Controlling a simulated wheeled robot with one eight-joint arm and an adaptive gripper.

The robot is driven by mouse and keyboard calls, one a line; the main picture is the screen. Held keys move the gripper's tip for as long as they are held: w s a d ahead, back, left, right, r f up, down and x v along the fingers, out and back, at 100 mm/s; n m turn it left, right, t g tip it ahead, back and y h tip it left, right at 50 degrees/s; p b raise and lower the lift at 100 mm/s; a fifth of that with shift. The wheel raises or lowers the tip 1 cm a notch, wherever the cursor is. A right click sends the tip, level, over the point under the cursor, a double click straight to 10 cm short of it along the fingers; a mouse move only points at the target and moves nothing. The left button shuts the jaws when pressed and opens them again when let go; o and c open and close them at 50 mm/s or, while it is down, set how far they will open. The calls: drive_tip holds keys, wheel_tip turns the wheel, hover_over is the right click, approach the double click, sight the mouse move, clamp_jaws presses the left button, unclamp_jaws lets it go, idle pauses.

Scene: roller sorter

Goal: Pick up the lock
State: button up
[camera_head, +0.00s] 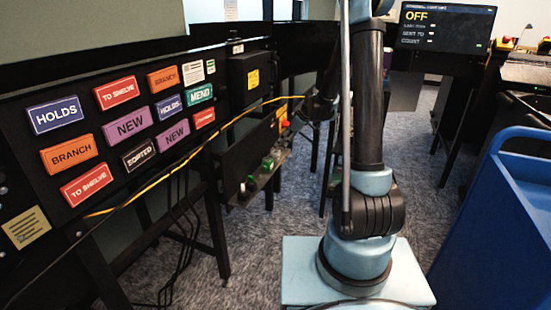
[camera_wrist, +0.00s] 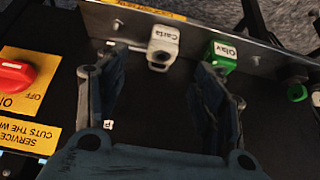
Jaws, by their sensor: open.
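Lock-like blocks stand along a metal rail in the wrist view; I cannot tell for sure which is the lock. One is white and marked "Carta" (camera_wrist: 162,50). A green one with a white label (camera_wrist: 221,58) is to its right, and another green piece (camera_wrist: 297,92) is further right. My gripper (camera_wrist: 160,64) is open, its fingers spread with the white block beyond and between their tips. Nothing is held. In the head view my gripper (camera_head: 317,106) is beside the sorter's side panel, and small green pieces (camera_head: 267,164) show on the ledge below.
A red rotary switch (camera_wrist: 14,73) on a yellow OFF plate is at the left, above a yellow service label (camera_wrist: 28,135). In the head view a label board (camera_head: 130,125), a yellow cable (camera_head: 190,155) and a blue cart (camera_head: 500,210) flank the arm. Carpet is open behind.

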sight(275, 152)
drive_tip(key=shift+x, duration=4.15)
drive_tip(key=shift+c, duration=0.6)
drive_tip(key=c, duration=1.1)
